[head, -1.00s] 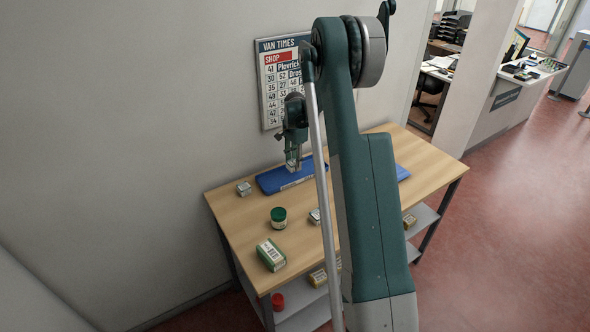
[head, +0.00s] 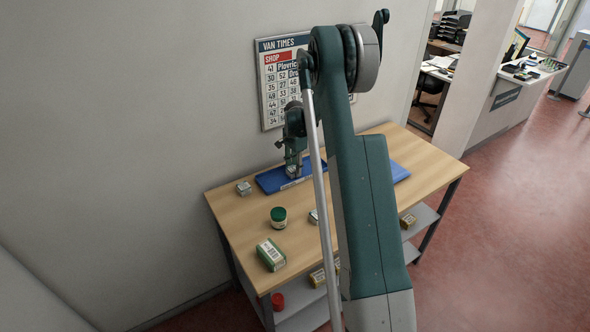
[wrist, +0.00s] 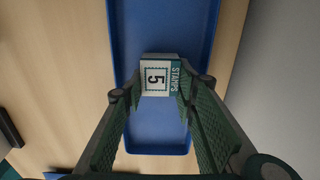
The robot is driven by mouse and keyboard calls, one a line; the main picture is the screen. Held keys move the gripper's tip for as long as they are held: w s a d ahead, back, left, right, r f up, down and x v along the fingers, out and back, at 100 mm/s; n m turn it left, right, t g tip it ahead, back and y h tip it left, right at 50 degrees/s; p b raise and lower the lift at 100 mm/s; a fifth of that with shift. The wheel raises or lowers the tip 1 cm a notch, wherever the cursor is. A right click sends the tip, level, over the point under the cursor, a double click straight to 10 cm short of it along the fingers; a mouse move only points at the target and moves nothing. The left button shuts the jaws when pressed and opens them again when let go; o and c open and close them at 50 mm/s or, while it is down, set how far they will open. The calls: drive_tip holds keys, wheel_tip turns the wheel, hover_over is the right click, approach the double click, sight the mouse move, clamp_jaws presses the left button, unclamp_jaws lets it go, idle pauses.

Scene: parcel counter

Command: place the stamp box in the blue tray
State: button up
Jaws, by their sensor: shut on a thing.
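The stamp box (wrist: 156,77), white and teal with a "5" on its face, is between the fingertips of my gripper (wrist: 158,88) in the wrist view. The gripper is shut on it. The blue tray (wrist: 160,138) lies directly below the box in that view. I cannot tell whether the box touches the tray floor.
On the wooden table (head: 240,215) stand a small box (head: 243,188) left of the tray, a green-lidded jar (head: 278,217), a green and white box (head: 270,254) and a partly hidden small box (head: 314,217). A wall board (head: 272,90) hangs behind.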

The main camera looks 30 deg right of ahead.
drive_tip(key=o, duration=0.9)
drive_tip(key=shift+r, duration=0.15)
wheel_tip(320, 180, up, 12)
drive_tip(key=shift+a, duration=0.1)
idle(0.7)
